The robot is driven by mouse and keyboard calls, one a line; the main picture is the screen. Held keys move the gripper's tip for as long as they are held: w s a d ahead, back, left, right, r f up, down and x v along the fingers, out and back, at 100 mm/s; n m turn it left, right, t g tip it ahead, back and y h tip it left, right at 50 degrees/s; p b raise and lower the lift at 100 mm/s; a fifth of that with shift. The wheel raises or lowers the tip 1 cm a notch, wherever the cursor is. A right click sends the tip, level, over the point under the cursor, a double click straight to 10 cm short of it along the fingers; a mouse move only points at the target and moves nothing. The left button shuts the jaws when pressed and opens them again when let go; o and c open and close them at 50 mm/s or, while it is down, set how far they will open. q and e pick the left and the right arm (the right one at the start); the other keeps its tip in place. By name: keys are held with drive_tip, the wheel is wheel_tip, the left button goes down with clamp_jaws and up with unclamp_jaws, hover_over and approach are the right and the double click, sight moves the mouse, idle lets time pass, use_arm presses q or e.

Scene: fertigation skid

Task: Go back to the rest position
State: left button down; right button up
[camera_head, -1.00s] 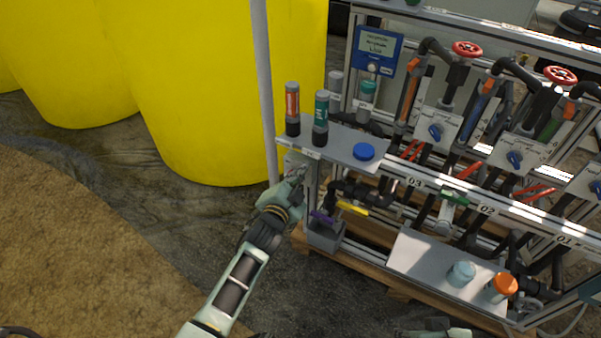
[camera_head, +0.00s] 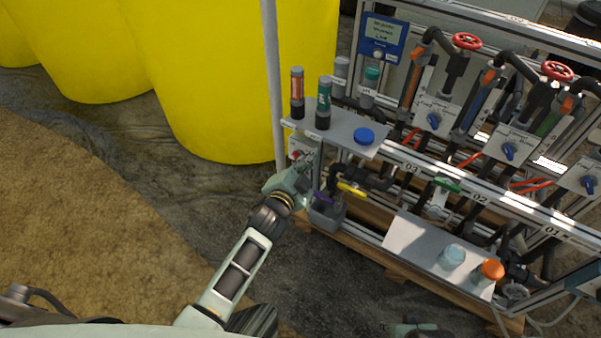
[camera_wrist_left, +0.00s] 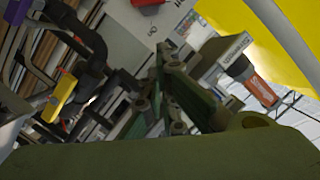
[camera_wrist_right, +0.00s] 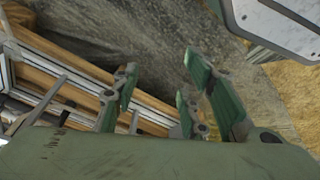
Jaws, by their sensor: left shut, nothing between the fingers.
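My left gripper (camera_head: 303,168) is by the left end of the skid frame, just below the small grey shelf (camera_head: 349,143). In the left wrist view its fingers (camera_wrist_left: 178,92) are together with nothing between them, in front of a grey panel. How far it is from the panel I cannot tell. My right gripper (camera_head: 414,328) shows only partly at the bottom edge of the head view, low in front of the skid. In the right wrist view its fingers (camera_wrist_right: 165,95) stand apart and hold nothing.
The shelf holds an orange-labelled tube (camera_head: 297,92), a green-labelled tube (camera_head: 323,103) and a blue cap (camera_head: 364,136). A lower plate (camera_head: 412,243) holds two capped containers. A yellow-handled valve (camera_head: 352,189) is right of my left gripper. Yellow tanks (camera_head: 215,80) stand behind; ground at left is clear.

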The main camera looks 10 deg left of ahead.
use_arm(q)
drive_tip(key=v, duration=0.7)
drive_tip(key=shift+p, duration=0.45)
use_arm(e)
drive_tip(key=f, duration=0.1)
drive_tip(key=s+f, duration=0.1)
drive_tip(key=f, duration=0.2)
drive_tip(key=shift+s+f, duration=0.2)
drive_tip(key=shift+s, duration=0.1)
